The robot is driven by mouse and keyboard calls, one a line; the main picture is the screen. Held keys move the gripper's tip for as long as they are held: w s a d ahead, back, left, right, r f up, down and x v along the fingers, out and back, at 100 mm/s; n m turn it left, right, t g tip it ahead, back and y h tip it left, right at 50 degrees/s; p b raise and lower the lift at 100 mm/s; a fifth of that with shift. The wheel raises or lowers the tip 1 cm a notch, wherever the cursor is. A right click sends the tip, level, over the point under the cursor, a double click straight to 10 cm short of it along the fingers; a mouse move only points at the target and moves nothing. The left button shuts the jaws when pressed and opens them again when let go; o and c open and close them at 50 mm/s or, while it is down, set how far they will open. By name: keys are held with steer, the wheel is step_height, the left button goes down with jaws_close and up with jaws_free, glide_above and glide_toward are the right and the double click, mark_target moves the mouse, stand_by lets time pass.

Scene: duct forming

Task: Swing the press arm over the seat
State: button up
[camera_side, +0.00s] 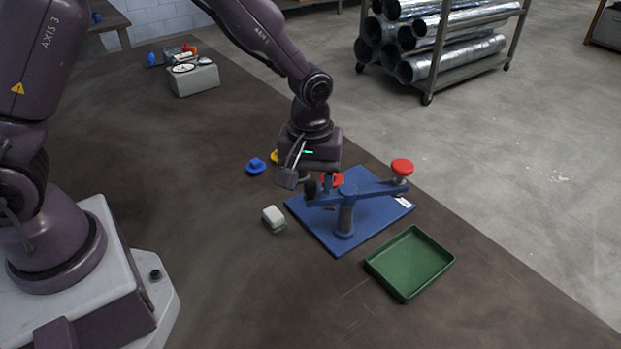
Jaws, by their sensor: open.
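The press stands on a blue base plate (325,232), with a post (345,220) near its front. Its blue press arm (370,191) lies across the top of the post. A red knob (402,167) is at the arm's right end, beyond the plate's right side. A second red piece (333,179) shows behind the arm, partly hidden by it and my gripper. I cannot make out the seat clearly. My gripper (299,184) is open, pointing down at the arm's left end. I cannot tell whether it touches the arm.
A green tray (408,264) lies right of the plate. A small white-grey block (273,218) sits to its left. A blue piece (256,166) and a yellow piece (274,157) lie behind. A grey box with dials (194,79) stands far back. The front table is clear.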

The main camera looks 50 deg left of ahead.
steer(key=shift+f, duration=0.15)
jaws_close()
steer(key=shift+d, duration=0.2)
steer(key=w+d+n, duration=0.3)
steer(key=d+n, duration=0.5)
steer(key=n, duration=1)
steer(key=shift+w+d, duration=0.25)
steer(key=shift+d, duration=0.1)
stand_by(0.5)
jaws_free()
